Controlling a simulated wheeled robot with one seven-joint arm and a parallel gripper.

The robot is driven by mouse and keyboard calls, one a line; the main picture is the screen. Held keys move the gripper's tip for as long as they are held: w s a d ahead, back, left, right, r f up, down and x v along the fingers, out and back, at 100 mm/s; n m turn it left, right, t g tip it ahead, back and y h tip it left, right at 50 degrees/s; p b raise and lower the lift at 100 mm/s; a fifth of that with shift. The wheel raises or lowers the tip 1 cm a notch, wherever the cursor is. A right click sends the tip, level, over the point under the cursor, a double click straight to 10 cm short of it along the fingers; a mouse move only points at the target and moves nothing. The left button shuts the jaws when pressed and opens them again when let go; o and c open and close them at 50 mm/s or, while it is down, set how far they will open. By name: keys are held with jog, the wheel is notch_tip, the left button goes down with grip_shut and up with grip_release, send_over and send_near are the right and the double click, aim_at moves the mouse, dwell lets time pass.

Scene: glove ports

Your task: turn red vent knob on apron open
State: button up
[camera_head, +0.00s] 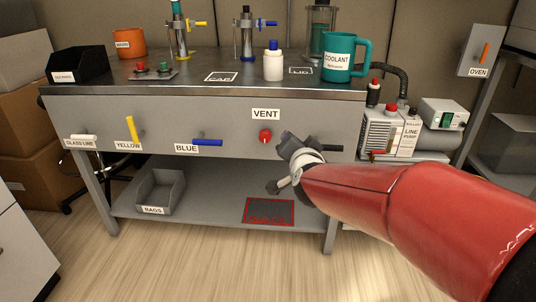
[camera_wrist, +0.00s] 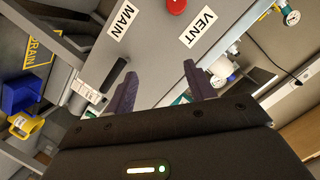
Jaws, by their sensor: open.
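The red vent knob (camera_head: 265,136) sits on the grey apron (camera_head: 230,110) below the VENT label (camera_head: 266,114). In the wrist view the knob (camera_wrist: 176,5) is partly cut off at the top edge, beside its tilted VENT label (camera_wrist: 199,27). My gripper (camera_head: 288,138) is just right of the knob in the head view and apart from it. In the wrist view my gripper (camera_wrist: 160,84) is open and empty, its two dark fingers spread toward the apron, with the knob beyond them.
A black handle (camera_wrist: 113,75) near the MAIN label (camera_wrist: 122,19) is close to my left finger in the wrist view. Yellow (camera_head: 131,130) and blue (camera_head: 207,142) handles are on the apron to the left. The coolant jug (camera_head: 337,58) and white bottle (camera_head: 273,65) stand on the bench top.

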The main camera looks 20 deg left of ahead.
aim_at(265, 138)
jog(key=w+a+f+m+t+b, duration=0.1)
jog(key=a+f+m+t+b, duration=0.15)
jog(key=a+f, duration=0.45)
jog(key=shift+h, duration=0.3)
jog(key=w+a, duration=0.1)
jog(key=w, duration=0.1)
jog(key=w+a+r, duration=0.1)
jog(key=w+a, duration=0.1)
jog(key=w, duration=0.1)
jog(key=w+a, duration=0.1)
jog(key=w, duration=0.1)
jog(key=shift+w+a+r, duration=0.15)
jog(key=shift+w+r, duration=0.15)
jog(key=shift+r, duration=0.1)
jog(key=shift+p, duration=0.3)
jog(key=c, duration=1)
